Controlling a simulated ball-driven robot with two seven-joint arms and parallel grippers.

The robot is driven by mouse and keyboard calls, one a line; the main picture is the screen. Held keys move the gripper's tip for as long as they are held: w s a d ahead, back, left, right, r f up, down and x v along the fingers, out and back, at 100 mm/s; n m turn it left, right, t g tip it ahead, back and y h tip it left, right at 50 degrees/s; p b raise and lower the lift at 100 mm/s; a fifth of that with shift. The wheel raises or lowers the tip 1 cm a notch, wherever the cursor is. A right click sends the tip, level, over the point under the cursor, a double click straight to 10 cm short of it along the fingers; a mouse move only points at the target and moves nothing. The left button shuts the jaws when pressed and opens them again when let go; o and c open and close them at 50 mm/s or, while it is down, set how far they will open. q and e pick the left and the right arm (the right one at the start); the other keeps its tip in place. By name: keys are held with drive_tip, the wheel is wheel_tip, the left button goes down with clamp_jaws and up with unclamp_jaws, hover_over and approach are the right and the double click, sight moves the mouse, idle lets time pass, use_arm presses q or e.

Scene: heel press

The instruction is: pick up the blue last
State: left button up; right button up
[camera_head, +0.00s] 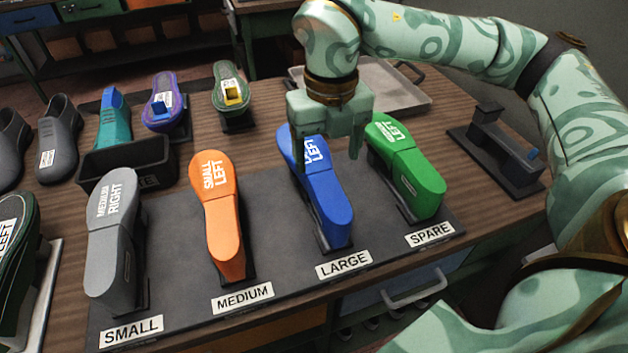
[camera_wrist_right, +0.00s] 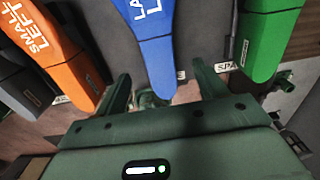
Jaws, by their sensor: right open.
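The blue last (camera_head: 330,203) lies sole up on its stand on the dark mat, behind the LARGE label (camera_head: 343,265). Its wide end with white lettering is partly hidden by my right gripper (camera_head: 329,150). That gripper points down over the wide end, with its fingers apart, one on each side of the last in the picture. In the right wrist view the blue last (camera_wrist_right: 154,45) shows between and beyond the two open fingers (camera_wrist_right: 165,85). I cannot tell whether a finger touches it. My left gripper is not in view.
The green last (camera_head: 410,175) stands close on the right, behind SPARE. The orange last (camera_head: 224,220) and grey last (camera_head: 112,245) stand to the left. Behind are a black bin (camera_head: 125,165), several shoes, a metal tray (camera_head: 395,85) and a dark fixture (camera_head: 500,150).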

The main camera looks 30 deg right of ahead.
sight(325, 182)
drive_tip(key=f+b, duration=0.1)
drive_tip(key=f, duration=0.4)
drive_tip(key=shift+w, duration=0.2)
drive_tip(key=shift+f, duration=0.4)
drive_tip(key=f, duration=0.1)
drive_tip(key=f+b, duration=0.1)
drive_tip(key=f, duration=0.3)
drive_tip(key=shift+w+a+b, duration=0.15)
drive_tip(key=shift+w+b, duration=0.15)
drive_tip(key=shift+r, duration=0.15)
drive_tip(key=c, duration=1.3)
